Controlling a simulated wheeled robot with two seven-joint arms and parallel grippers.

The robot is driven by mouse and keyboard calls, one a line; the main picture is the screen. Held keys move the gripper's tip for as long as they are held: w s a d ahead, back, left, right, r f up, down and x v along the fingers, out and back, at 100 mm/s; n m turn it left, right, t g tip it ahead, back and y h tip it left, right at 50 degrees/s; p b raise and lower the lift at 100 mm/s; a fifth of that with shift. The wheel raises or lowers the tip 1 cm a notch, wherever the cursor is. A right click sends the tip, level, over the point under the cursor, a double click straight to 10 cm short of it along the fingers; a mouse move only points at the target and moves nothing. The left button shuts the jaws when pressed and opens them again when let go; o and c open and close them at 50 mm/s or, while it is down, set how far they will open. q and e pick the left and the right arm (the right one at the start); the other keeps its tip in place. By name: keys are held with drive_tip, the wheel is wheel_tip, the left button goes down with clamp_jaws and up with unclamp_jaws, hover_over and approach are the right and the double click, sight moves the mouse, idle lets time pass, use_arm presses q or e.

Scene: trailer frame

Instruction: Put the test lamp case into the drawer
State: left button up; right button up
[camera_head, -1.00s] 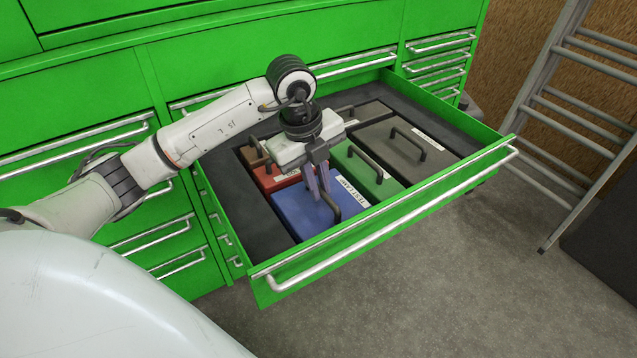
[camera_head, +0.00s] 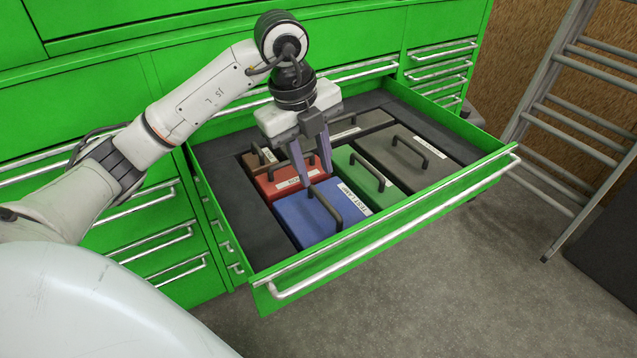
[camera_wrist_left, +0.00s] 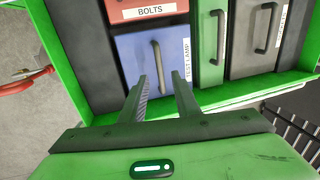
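The test lamp case (camera_head: 302,217) is blue with a dark handle and a white TEST LAMP label. It lies in the front-left compartment of the open green drawer (camera_head: 385,232). The case also shows in the left wrist view (camera_wrist_left: 135,55), with its handle upright in the picture. My left gripper (camera_head: 318,175) is above the back part of the case, pointing down. Its two fingers are spread and empty, and they also show in the left wrist view (camera_wrist_left: 160,77), apart from the handle. My right gripper is not in view.
Other cases fill the drawer: a red BOLTS case (camera_head: 280,181) behind the blue one, a green case (camera_head: 368,172), a grey case (camera_head: 408,158) and brown ones behind. A metal ladder (camera_head: 565,125) stands at right. The floor in front is clear.

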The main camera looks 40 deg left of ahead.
use_arm(q)
drive_tip(key=shift+s+a+r, duration=0.1)
drive_tip(key=shift+s+r, duration=0.15)
drive_tip(key=shift+r, duration=0.85)
drive_tip(key=shift+s+a+r, duration=0.1)
drive_tip(key=shift+s+r, duration=0.1)
drive_tip(key=shift+r, duration=0.85)
